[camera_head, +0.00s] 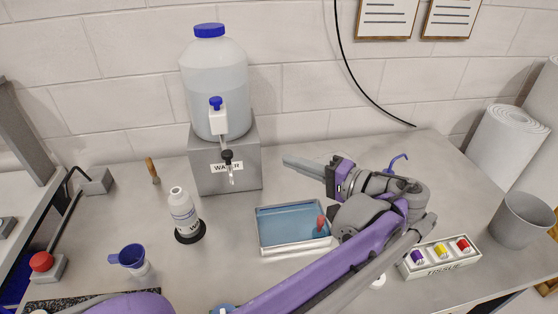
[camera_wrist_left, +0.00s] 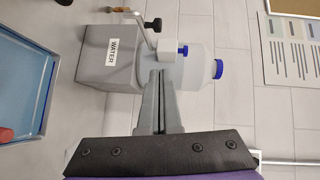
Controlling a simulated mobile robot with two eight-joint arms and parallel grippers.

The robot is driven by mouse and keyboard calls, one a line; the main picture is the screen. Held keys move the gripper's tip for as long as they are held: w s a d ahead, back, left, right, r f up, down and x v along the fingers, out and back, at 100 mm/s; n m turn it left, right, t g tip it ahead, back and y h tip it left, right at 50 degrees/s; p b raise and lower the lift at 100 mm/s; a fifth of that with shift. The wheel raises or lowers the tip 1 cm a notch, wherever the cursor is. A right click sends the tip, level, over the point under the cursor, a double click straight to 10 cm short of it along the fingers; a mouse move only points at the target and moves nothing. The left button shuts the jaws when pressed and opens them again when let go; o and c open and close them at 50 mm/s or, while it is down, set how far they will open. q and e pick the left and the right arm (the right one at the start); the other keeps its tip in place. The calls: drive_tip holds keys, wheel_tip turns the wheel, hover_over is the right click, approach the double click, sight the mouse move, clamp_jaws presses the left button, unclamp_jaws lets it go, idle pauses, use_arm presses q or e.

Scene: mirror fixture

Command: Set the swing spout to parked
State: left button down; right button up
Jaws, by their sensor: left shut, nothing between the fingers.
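The swing spout (camera_head: 224,146) is a thin grey tube below the white tap (camera_head: 217,122) of a water jug. It hangs in front of the grey stand, has a black knob (camera_head: 227,156) and ends in a nozzle over the WATER label. The spout (camera_wrist_left: 144,32) and its black knob (camera_wrist_left: 153,24) also show in the left wrist view. My left gripper (camera_head: 286,162) is shut and empty, to the right of the spout and apart from it, pointing left. Its fingers (camera_wrist_left: 160,74) overlap the jug in the left wrist view. My right gripper is not in view.
A blue tray (camera_head: 262,235) with a red-topped object lies below my left gripper. A white bottle (camera_head: 182,208) stands on a black disc in front of the stand (camera_head: 243,180).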

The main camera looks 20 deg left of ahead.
use_arm(q)
approach(231, 154)
drive_tip(key=w+a, duration=0.3)
drive_tip(key=w, duration=0.2)
drive_tip(key=shift+s+a+f+p, duration=0.25)
drive_tip(key=shift+s+a, duration=0.1)
drive_tip(key=shift+a, duration=0.45)
drive_tip(key=shift+s+a+f+p, duration=0.15)
drive_tip(key=shift+s+a+f, duration=0.2)
drive_tip(key=shift+a, duration=0.45)
drive_tip(key=shift+r, duration=0.1)
drive_tip(key=shift+s+a, duration=0.7)
drive_tip(key=shift+s, duration=0.15)
drive_tip(key=shift+w+d+r+p, duration=0.1)
drive_tip(key=shift+w+d+p, duration=0.05)
drive_tip(key=shift+p, duration=0.15)
